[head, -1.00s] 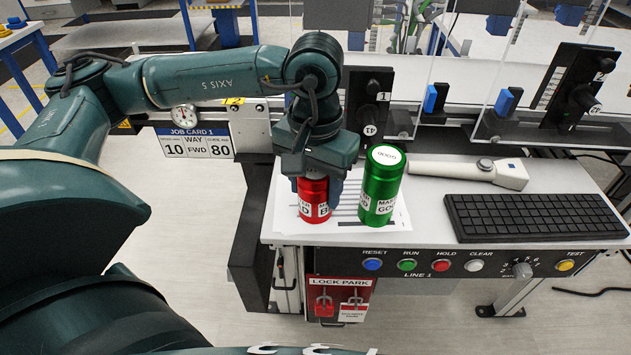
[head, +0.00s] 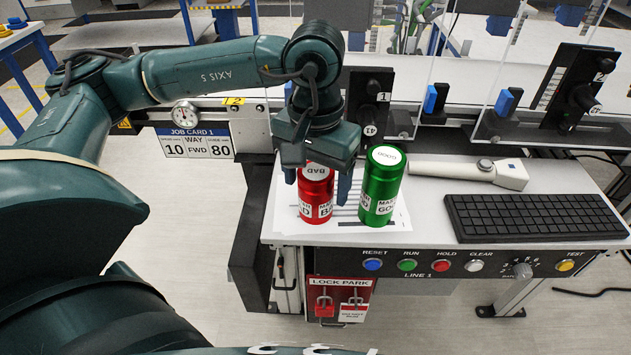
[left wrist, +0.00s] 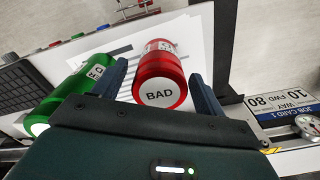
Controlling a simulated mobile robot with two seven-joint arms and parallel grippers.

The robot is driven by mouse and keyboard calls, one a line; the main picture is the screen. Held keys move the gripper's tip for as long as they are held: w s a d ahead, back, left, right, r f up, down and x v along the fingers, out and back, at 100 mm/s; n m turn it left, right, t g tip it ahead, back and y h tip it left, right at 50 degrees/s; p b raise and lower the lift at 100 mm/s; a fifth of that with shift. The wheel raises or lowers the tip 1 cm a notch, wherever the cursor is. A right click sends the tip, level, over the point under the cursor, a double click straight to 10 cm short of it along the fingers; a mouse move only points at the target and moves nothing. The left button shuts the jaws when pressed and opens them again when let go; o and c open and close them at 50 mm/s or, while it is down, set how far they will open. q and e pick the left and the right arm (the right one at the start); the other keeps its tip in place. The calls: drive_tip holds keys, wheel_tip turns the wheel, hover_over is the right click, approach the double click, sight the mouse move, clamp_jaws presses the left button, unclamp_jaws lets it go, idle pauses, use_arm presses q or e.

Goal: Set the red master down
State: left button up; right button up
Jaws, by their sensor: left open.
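The red master (head: 315,203), a red cylinder with a white "BAD" top, stands upright on a paper sheet (head: 346,228) at the left end of the bench. The green master (head: 380,190), marked "GOOD", stands just to its right. My left gripper (head: 318,178) is open above the red master, its fingers to either side of the can's upper part. In the left wrist view the red master (left wrist: 160,75) lies between the spread fingers with gaps showing. The green master (left wrist: 65,95) is just outside one finger. My right gripper is not in view.
A black keyboard (head: 535,216) and a grey handheld device (head: 470,171) lie to the right. A button panel (head: 440,263) runs along the bench front. Black fixtures (head: 368,105) and clear panels stand behind. The lock park board (head: 340,299) hangs below.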

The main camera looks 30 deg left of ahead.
use_arm(q)
wheel_tip(320, 180, up, 11)
drive_tip(key=shift+f, duration=0.1)
idle(0.7)
